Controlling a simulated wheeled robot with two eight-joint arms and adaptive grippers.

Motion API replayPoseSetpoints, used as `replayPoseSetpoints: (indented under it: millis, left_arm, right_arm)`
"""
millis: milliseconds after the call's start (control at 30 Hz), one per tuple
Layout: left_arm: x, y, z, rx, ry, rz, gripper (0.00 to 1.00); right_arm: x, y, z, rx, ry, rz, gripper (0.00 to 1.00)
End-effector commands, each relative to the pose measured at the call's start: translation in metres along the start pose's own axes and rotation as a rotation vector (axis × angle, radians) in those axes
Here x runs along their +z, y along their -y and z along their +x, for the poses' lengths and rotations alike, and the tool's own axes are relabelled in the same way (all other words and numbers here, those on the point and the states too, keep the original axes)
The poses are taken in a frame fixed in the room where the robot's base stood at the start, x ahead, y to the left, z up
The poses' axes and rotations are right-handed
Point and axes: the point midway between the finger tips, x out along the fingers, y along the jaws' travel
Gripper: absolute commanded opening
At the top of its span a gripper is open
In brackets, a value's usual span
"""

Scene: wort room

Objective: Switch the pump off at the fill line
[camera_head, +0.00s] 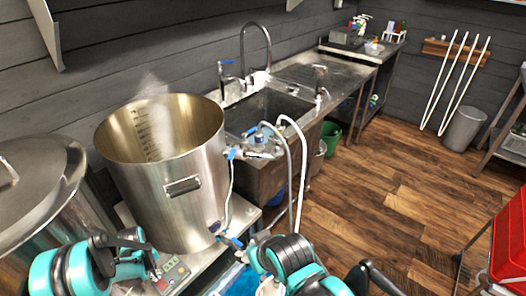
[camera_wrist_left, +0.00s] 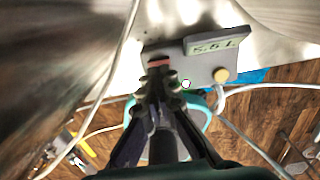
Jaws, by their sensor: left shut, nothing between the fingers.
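A large steel kettle (camera_head: 165,195) stands open, with dark level marks (camera_head: 142,132) on its inner wall and light steam above. I cannot make out the liquid surface. A grey control box (camera_head: 172,275) sits below the kettle. In the left wrist view, the control box (camera_wrist_left: 200,66) has a lit display (camera_wrist_left: 213,46), a red button (camera_wrist_left: 158,63) and a yellow button (camera_wrist_left: 221,75). My left gripper (camera_head: 152,268) is shut and empty at the box. Its fingertips (camera_wrist_left: 158,80) overlap the red button's edge in the wrist view; I cannot tell whether they touch.
My right arm shows at the bottom centre. Hoses (camera_head: 300,165) run near the kettle's valve (camera_head: 228,238). A sink (camera_head: 262,108) is behind the kettle, and a lidded steel vessel (camera_head: 35,190) at left. A red crate (camera_head: 510,245) stands at right. The middle floor is clear.

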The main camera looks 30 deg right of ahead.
Motion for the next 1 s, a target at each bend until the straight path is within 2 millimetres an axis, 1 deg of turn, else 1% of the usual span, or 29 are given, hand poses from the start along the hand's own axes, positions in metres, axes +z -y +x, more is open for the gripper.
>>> replayPoseSetpoints:
  millis: [533,1000]
  left_arm:
    - [0.000,0.000,0.001,0.000,0.000,0.000,0.00]
    - [0.000,0.000,0.015,0.000,0.000,0.000,0.00]
  right_arm:
    - [0.000,0.000,0.001,0.000,0.000,0.000,0.54]
    - [0.006,0.000,0.009,0.000,0.000,0.000,0.54]
